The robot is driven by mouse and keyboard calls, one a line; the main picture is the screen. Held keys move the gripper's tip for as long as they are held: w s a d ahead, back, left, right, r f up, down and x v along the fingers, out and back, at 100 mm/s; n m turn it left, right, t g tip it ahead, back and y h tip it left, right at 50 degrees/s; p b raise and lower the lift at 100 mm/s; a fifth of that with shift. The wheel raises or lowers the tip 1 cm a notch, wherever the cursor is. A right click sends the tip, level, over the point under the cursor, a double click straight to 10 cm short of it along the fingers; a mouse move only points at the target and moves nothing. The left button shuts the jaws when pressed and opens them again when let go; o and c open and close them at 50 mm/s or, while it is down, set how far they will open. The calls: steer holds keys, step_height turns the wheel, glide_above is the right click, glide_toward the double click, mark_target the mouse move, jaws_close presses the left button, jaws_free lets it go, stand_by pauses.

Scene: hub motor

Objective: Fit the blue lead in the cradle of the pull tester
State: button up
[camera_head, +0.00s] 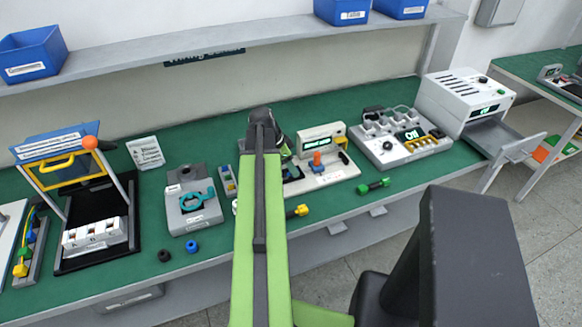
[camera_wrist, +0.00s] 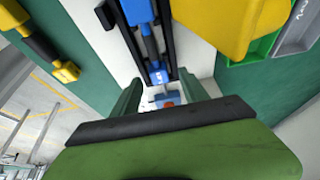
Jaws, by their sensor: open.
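The blue lead (camera_wrist: 151,46), blue at both visible ends with a dark middle, lies lengthwise between two black rails on a white base in the wrist view. The rails look like the cradle (camera_wrist: 166,30). I cannot tell whether the lead is fully seated. My gripper (camera_wrist: 158,90) is open, with its green fingers on either side of the lead's near end and no visible grip on it. In the head view the white pull tester (camera_head: 335,179), with a lit display and an orange knob, stands partly hidden behind my arm.
A yellow-and-black lead (camera_wrist: 45,45) lies left of the white base in the wrist view. A large yellow part (camera_wrist: 215,22) is close on the right. In the head view a green lead (camera_head: 373,186) lies near the bench's front edge, and a white socketed unit (camera_head: 400,150) stands right.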

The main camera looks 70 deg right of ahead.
steer(key=p+v, duration=1.3)
steer(key=v, duration=0.3)
steer(key=shift+p, duration=0.4)
steer(key=shift+w+r, duration=0.1)
steer(key=w+a+f+n+t+b, duration=0.1)
steer(key=w+a+f+n+t, duration=0.15)
steer(key=w+a+n, duration=1.5)
steer(key=w+a+n+y, duration=0.1)
steer(key=w+a+n, duration=0.2)
steer(key=a, duration=1)
steer(key=w+a+f+n+y+b, duration=0.1)
steer(key=w+a+n, duration=0.3)
steer(key=a, duration=0.9)
steer(key=w+a+n, duration=0.3)
steer(key=w+a, duration=0.5)
steer(key=a, duration=0.6)
steer(key=shift+w+f+n+t+y, duration=0.3)
steer(key=shift+n+t+y, duration=0.05)
steer(key=shift+t+y, duration=0.1)
